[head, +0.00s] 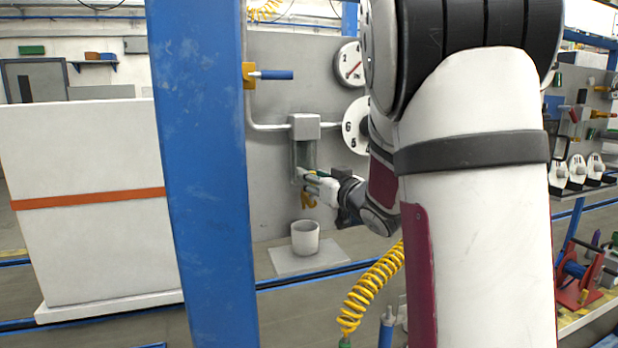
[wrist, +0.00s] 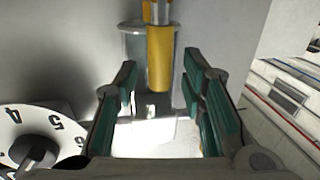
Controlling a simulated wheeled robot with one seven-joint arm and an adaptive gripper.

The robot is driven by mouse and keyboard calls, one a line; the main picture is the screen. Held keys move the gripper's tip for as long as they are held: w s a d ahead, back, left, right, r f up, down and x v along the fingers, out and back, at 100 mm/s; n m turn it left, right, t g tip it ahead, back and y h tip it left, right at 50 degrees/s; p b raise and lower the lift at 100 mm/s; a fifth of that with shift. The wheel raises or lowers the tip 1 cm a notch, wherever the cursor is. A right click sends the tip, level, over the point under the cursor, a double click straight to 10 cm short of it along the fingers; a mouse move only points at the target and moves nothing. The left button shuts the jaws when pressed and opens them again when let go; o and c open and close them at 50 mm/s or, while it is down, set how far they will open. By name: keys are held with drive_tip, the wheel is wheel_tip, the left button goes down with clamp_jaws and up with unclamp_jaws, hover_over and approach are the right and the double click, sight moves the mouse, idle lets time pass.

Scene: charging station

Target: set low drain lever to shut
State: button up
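The low drain fitting (head: 308,200) is a small yellow part under the clear vessel (head: 305,155) on the grey panel. In the wrist view a yellow bar (wrist: 159,58) runs down from the top edge, between my two fingers and apart from both. I cannot tell whether this bar is the lever or the drain's body. My gripper (head: 304,178) is at the drain, just below the vessel, and partly covers it. In the wrist view my gripper (wrist: 161,72) has its green-padded fingers spread wide, with nothing clamped. The lever's exact angle is hidden.
A blue post (head: 200,170) stands left of the panel. A blue-handled valve (head: 272,75) sits higher up. A round gauge (head: 350,67) and a numbered dial (wrist: 35,140) are nearby. A yellow coiled hose (head: 370,290) hangs in front.

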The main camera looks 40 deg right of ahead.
drive_tip(key=shift+w, duration=0.65)
clamp_jaws()
